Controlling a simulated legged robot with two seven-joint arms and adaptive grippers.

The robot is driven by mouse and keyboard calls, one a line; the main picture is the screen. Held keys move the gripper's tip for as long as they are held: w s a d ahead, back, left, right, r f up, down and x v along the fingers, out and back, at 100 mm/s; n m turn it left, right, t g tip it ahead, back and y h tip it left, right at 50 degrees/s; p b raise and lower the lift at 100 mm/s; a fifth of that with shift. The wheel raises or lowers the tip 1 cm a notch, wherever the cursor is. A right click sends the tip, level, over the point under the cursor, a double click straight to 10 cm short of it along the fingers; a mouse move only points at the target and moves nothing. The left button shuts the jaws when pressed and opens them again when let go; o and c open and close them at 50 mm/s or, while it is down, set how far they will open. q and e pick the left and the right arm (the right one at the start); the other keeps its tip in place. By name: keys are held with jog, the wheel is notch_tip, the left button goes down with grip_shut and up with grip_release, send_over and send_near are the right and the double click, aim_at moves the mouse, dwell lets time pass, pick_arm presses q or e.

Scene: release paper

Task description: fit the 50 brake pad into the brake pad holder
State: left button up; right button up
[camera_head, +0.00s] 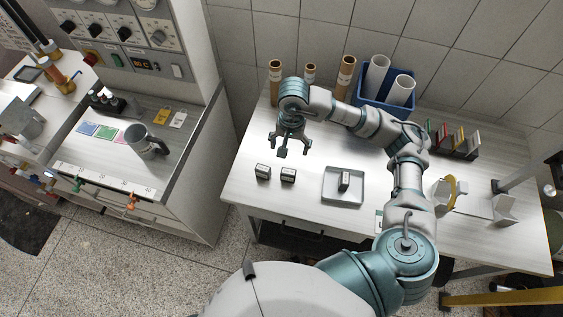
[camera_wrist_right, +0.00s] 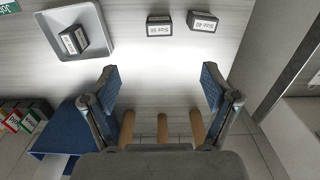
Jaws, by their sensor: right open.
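My right gripper (camera_head: 290,144) is open and empty above the left part of the white table; its two spread fingers also show in the right wrist view (camera_wrist_right: 161,88). Two small dark blocks with white labels stand on the table close by, a left block (camera_head: 262,172) and a right block (camera_head: 288,175). In the wrist view the left block reads Size 40 (camera_wrist_right: 202,22); the label of the other block (camera_wrist_right: 159,26) is upside down and hard to read. A third labelled block (camera_head: 345,181) stands in a grey tray (camera_head: 330,198). I cannot tell which thing is the brake pad holder.
A blue bin (camera_head: 372,108) with white rolls and several brown tubes (camera_head: 346,72) stand at the back. A rack of coloured pieces (camera_head: 455,140) and a stand with a yellow ring (camera_head: 450,192) are at the right.

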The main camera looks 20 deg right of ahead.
jog(key=p, duration=0.2)
send_over(289, 171)
jog(key=f, duration=1.1)
jog(key=shift+s+a+f, duration=0.1)
jog(key=shift+s+a, duration=0.15)
jog(key=shift+s, duration=0.05)
jog(key=shift+d+f, duration=0.1)
jog(key=shift+f, duration=0.45)
jog(key=f, duration=0.1)
jog(key=f+p, duration=0.1)
jog(key=f, duration=0.3)
jog(key=shift+w+d+p, duration=0.15)
jog(key=shift+w+p, duration=0.2)
jog(key=shift+p, duration=0.05)
pick_arm(q)
jog(key=r, duration=0.2)
jog(key=s+r, duration=0.1)
jog(key=shift+d+r, duration=0.2)
jog(key=shift+r, duration=0.2)
pick_arm(e)
jog(key=shift+r, duration=0.1)
jog(key=c, duration=1.4)
